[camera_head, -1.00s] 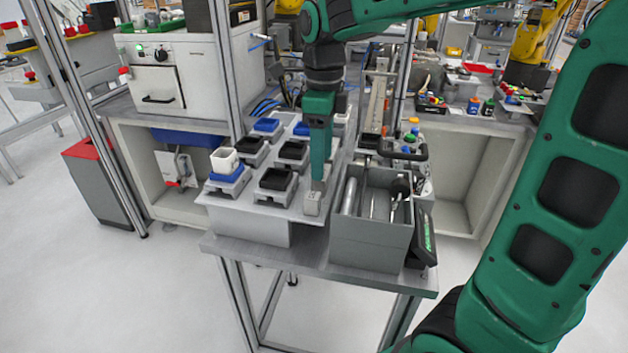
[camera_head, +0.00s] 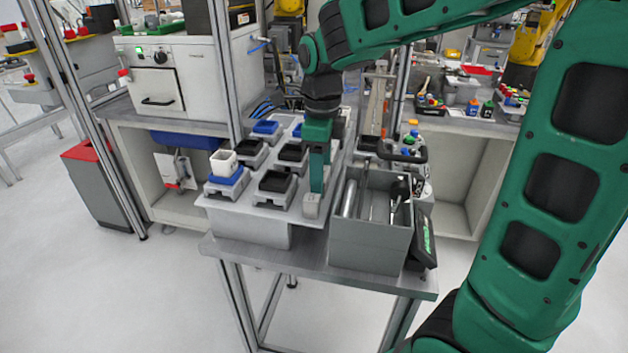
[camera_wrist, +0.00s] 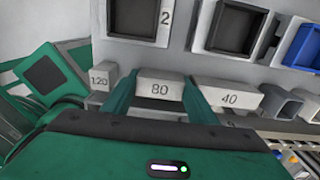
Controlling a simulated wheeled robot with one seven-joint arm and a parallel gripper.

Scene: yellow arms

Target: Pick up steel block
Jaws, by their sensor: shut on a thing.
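A light grey steel block marked 80 (camera_wrist: 160,88) sits between the two green fingers of my gripper (camera_wrist: 155,97) in the wrist view. My gripper is shut on it, with a finger at each side. In the head view my gripper (camera_head: 316,188) points down at the front right edge of the grey fixture table, with the small grey block (camera_head: 311,206) at its tip. Whether the block touches the surface below is hard to tell.
Grey pieces marked 120 (camera_wrist: 103,77) and 40 (camera_wrist: 228,94) flank the held block. Several black and blue trays stand on the fixture table (camera_head: 247,222). An open grey bin (camera_head: 370,243) with metal parts stands close on the right, and a dark screen (camera_head: 424,240) beyond it.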

